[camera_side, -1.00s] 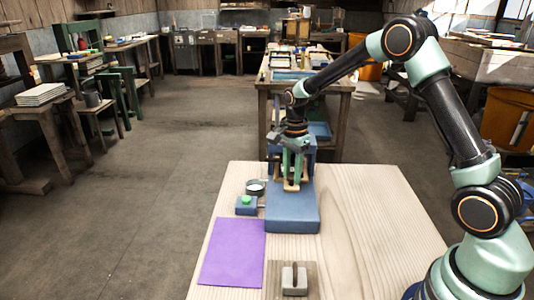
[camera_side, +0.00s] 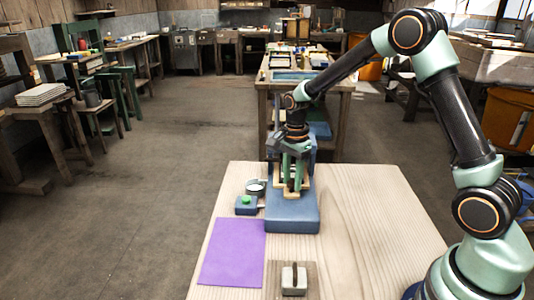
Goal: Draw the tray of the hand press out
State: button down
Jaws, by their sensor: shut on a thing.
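The hand press has a blue body and base (camera_side: 292,216) and stands at the far end of the light wooden table. A tan tray (camera_side: 308,193) shows low in the press, over the back part of the base and partly hidden by my gripper. My gripper (camera_side: 292,186) points down in front of the press column and is shut on the tray. The exact contact of its fingertips is too small to make out.
A purple sheet (camera_side: 232,252) and a grey block with a handle (camera_side: 294,279) lie nearer. The table's right side (camera_side: 375,220) is clear.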

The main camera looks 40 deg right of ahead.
jog(key=s+a, duration=0.7)
jog(key=shift+r, duration=0.1)
jog(key=c, duration=0.5)
grip_release()
notch_tip(320, 180, up, 12)
